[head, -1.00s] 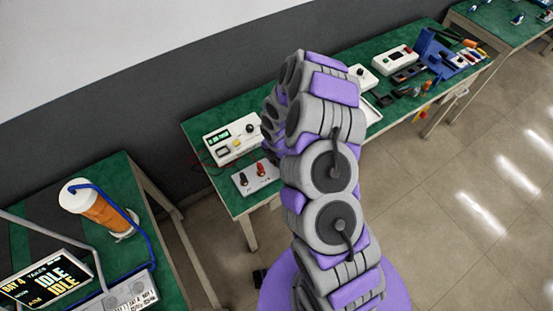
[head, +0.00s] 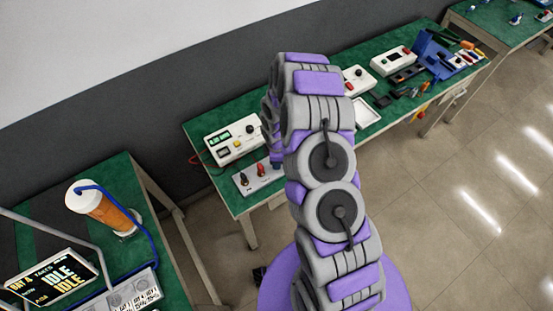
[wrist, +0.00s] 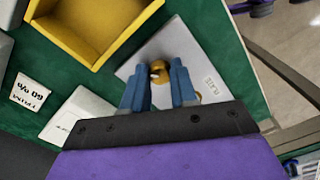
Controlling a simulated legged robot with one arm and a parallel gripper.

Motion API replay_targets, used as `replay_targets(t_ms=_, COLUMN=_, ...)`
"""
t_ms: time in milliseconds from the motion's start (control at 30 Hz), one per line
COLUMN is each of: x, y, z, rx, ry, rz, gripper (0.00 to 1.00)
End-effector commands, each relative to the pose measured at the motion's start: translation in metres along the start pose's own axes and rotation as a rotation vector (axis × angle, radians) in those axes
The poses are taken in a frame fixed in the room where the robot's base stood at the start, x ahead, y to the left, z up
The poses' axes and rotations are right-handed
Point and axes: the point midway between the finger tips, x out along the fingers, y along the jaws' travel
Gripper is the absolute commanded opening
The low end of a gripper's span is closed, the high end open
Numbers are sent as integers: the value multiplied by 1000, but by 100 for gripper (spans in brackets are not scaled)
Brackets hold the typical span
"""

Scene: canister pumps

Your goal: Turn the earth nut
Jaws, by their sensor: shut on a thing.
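In the wrist view a rounded brass-coloured nut (wrist: 159,71) stands on a pale grey plate (wrist: 183,43) with a small printed label. My gripper (wrist: 158,76) has its two blue fingers on either side of the nut and is shut on it. A small brass bit also shows beside the right finger, mostly hidden. In the head view my arm hides the nut and most of the gripper.
A yellow open tray (wrist: 97,28) lies close to the upper left of the plate, with white labelled blocks (wrist: 75,113) further left. In the head view a white meter box (head: 233,139) and a plate with red and black terminals (head: 257,178) stand on the green bench.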

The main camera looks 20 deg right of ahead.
Motion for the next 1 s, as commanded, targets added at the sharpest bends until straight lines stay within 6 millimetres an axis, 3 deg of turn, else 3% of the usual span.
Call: replay_targets(t_ms=1000, x=-2, y=4, z=-1, rx=948, ry=7, rz=9, gripper=0)
